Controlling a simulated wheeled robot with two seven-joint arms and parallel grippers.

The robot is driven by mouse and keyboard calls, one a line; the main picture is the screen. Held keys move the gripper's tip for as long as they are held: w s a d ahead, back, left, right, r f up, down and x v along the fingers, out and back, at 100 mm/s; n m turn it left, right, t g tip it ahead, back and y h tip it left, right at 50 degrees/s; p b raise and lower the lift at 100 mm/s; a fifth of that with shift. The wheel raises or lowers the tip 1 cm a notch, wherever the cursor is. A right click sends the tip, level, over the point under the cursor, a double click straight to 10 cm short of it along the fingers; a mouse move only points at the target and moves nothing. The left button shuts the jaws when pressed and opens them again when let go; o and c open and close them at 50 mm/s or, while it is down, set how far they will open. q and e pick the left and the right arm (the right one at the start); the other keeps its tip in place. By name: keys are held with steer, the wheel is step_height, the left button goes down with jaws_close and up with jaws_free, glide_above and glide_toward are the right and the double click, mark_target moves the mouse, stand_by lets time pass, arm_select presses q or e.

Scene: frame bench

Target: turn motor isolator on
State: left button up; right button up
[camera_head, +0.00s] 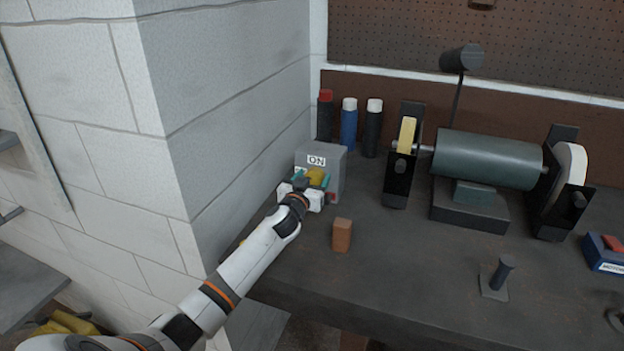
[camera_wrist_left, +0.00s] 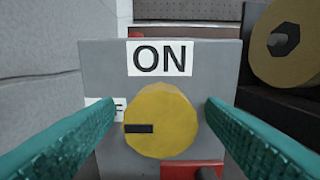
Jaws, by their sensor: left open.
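The motor isolator is a grey box (camera_head: 333,165) on the bench against the white block wall, with an ON label on its face. In the left wrist view the grey box (camera_wrist_left: 105,65) carries a yellow round knob (camera_wrist_left: 160,120) below the ON label (camera_wrist_left: 159,58). The knob's dark mark points left, toward a partly hidden label (camera_wrist_left: 100,110) ending in F. My left gripper (camera_head: 313,181) is at the box front. Its teal fingers (camera_wrist_left: 160,118) are open, one on each side of the knob, with visible gaps. My right gripper is not in view.
A brown block (camera_head: 342,235) stands on the bench (camera_head: 400,270) in front of the box. Spray cans (camera_head: 349,124) stand behind it. A bench grinder (camera_head: 487,160) is to the right. A short post (camera_head: 500,275) stands on the right front. The bench middle is clear.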

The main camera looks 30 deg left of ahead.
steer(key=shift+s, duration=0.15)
arm_select(q)
steer(key=shift+c, duration=1.4)
steer(key=c, duration=0.7)
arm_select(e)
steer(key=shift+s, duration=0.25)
